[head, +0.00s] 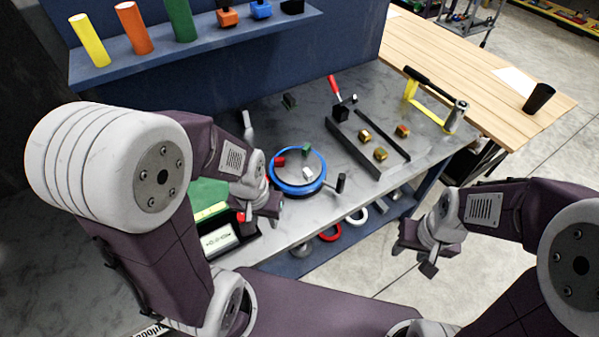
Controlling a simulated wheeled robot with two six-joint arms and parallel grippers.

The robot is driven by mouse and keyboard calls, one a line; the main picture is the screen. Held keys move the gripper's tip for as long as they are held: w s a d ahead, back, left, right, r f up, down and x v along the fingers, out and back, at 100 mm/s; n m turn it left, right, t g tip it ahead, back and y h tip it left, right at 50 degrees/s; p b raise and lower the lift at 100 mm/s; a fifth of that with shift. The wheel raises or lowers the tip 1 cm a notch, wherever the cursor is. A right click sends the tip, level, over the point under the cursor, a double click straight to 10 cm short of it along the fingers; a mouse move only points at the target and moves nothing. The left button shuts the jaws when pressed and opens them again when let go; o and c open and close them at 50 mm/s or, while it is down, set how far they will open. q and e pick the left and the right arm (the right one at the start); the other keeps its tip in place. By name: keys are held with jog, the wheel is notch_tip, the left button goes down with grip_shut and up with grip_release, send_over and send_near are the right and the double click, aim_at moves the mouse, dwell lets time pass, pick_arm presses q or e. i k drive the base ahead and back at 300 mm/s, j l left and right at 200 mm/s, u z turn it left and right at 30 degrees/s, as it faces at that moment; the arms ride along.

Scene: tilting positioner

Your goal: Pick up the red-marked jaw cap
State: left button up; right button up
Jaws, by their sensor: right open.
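A blue-rimmed round plate (297,190) sits on the grey bench. On it are a small red piece (280,161), a green piece (306,150) and a white piece (308,173). The red piece at the plate's left may be the red-marked jaw cap; its details are too small to tell. My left gripper (268,214) is at the bench's front edge, just below and left of the plate, apart from the red piece. Its fingers are too unclear to tell open from shut. A small red spot (241,216) shows beside it. My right gripper (416,259) is open and empty, over the floor.
A black handle (340,183) stands at the plate's right. Dark rails (353,147) with several brass blocks lie further right, near a red-handled clamp (335,88) and a yellow frame (428,104). A tray with a display (218,240) lies left. Coloured cylinders stand on the back shelf.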

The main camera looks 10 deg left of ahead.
aim_at(401, 130)
jog(key=i+l+u, duration=0.6)
jog(key=l+u, duration=0.2)
jog(key=l, duration=0.25)
jog(key=i+l+u, duration=0.2)
jog(key=l+u, duration=0.2)
jog(key=l, duration=0.25)
jog(key=l+u, duration=0.45)
jog(key=l, duration=0.2)
jog(key=l+u, duration=0.4)
jog(key=l, duration=0.35)
